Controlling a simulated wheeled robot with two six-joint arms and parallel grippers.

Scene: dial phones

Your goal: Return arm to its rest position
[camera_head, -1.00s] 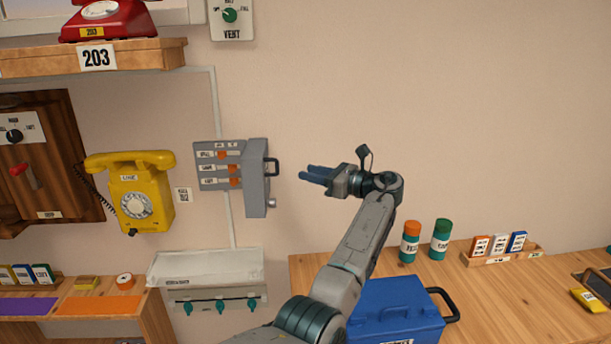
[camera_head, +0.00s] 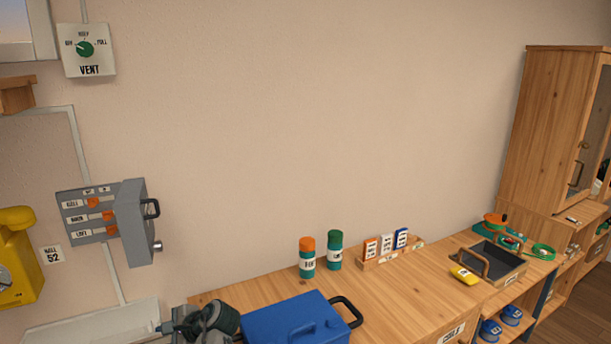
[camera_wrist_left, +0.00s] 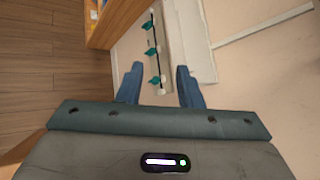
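My left gripper (camera_head: 168,327) is low in the head view, its blue fingers pointing left, between the white panel and the blue case. Most of the left arm is below the head view's edge. My right gripper is in neither view.
A grey switch box (camera_head: 135,222) with its door swung out is on the wall above. A blue case (camera_head: 295,322) stands close right of the gripper on the wooden counter (camera_head: 400,300). Two capped cylinders (camera_head: 307,258) and a card rack (camera_head: 395,248) stand behind. Wall space above is clear.

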